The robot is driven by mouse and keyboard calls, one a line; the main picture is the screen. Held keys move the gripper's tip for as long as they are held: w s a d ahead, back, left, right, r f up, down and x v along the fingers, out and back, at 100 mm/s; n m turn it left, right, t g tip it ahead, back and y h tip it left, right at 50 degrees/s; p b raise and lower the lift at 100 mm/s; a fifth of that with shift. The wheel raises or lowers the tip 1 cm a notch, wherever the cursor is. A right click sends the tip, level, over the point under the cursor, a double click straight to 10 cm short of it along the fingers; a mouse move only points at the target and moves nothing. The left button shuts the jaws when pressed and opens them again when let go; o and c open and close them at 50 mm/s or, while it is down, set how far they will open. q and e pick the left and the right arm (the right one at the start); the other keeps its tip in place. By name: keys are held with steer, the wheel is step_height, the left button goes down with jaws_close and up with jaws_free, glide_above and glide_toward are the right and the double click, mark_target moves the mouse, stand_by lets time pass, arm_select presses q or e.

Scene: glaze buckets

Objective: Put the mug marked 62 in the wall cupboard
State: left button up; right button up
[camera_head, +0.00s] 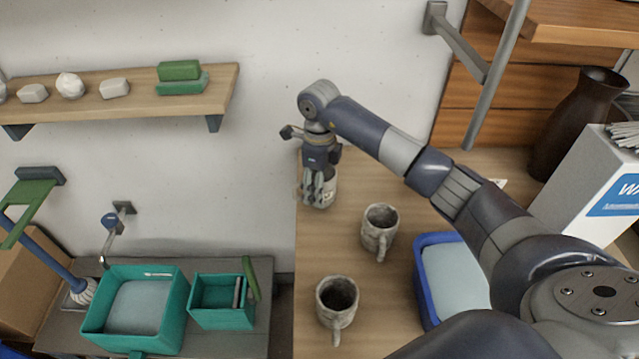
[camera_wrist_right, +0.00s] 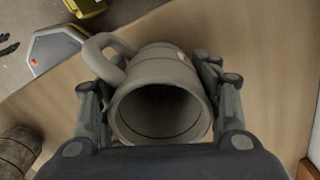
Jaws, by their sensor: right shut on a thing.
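My right gripper (camera_head: 318,200) points down over the far left part of the wooden table. It is shut on a grey mug (camera_head: 331,187), mostly hidden behind the fingers in the head view. In the right wrist view the held mug (camera_wrist_right: 160,100) shows its open mouth between the fingers (camera_wrist_right: 163,110), with its handle at upper left. Two more speckled grey mugs stand upright on the table, one in the middle (camera_head: 378,230) and one nearer (camera_head: 337,298). No number is readable on any mug. I cannot identify the wall cupboard. My left gripper is not in view.
A blue tub (camera_head: 424,285) and a dark vase (camera_head: 572,125) are on the right, with a white box (camera_head: 590,190). Wooden shelving (camera_head: 520,100) with metal bars rises at upper right. A wall shelf (camera_head: 130,98) and teal bins (camera_head: 172,325) are at left.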

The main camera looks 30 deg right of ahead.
steer(key=shift+f, duration=0.1)
steer(key=o, duration=1.3)
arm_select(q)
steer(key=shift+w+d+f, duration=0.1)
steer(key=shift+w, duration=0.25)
arm_select(e)
steer(key=shift+r, duration=0.25)
arm_select(q)
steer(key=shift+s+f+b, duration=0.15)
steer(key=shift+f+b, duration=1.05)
steer(key=shift+b, duration=0.1)
arm_select(e)
steer(key=shift+r, duration=5.9)
